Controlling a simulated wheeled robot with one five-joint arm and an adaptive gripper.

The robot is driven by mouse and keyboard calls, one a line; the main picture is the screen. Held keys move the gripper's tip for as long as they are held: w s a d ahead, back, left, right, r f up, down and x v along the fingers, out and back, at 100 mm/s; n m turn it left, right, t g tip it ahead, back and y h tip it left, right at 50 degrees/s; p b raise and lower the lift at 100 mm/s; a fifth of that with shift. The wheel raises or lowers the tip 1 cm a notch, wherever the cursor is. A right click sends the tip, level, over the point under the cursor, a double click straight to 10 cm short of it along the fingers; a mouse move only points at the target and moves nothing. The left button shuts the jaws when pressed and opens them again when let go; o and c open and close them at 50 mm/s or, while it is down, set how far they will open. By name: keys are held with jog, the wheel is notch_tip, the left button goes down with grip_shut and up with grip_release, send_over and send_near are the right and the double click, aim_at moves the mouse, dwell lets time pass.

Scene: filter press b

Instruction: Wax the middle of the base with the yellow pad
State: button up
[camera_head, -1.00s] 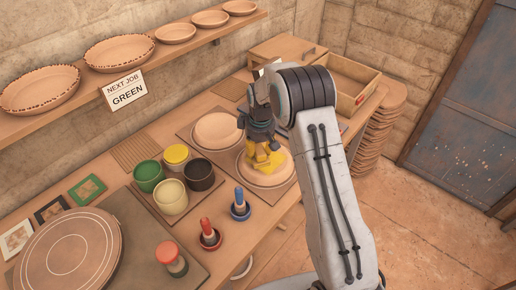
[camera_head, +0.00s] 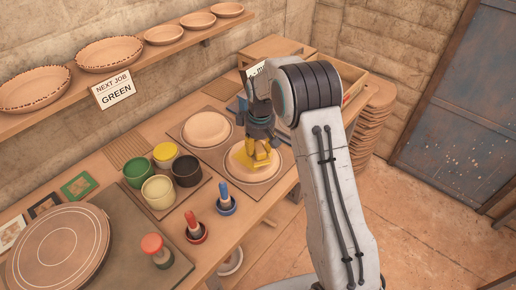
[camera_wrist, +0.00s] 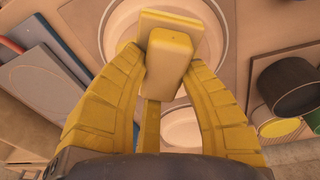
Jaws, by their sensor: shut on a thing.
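My gripper (camera_head: 259,158) is shut on the yellow pad (camera_head: 239,159), holding it by its block-shaped grip. In the head view, the pad is at the left part of the nearer upturned clay dish (camera_head: 262,173), low over its base; whether it touches cannot be told. In the wrist view, the pad (camera_wrist: 177,20) and its grip (camera_wrist: 169,57) lie between my yellow fingers, over the dish's pale ringed base (camera_wrist: 216,22). Pad and fingers hide part of the base. A second upturned clay dish (camera_head: 206,128) lies behind it on its own board.
Green (camera_head: 139,174), yellow (camera_head: 165,153), cream (camera_head: 160,193) and black (camera_head: 186,172) pots stand to the left. Red (camera_head: 196,228) and blue (camera_head: 226,200) handled tools stand nearer the front edge. A wooden crate (camera_head: 352,88) is behind my arm. A shelf of dishes (camera_head: 115,55) hangs above.

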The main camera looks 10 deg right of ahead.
jog(key=shift+r+p, duration=1)
jog(key=shift+r, duration=1.2)
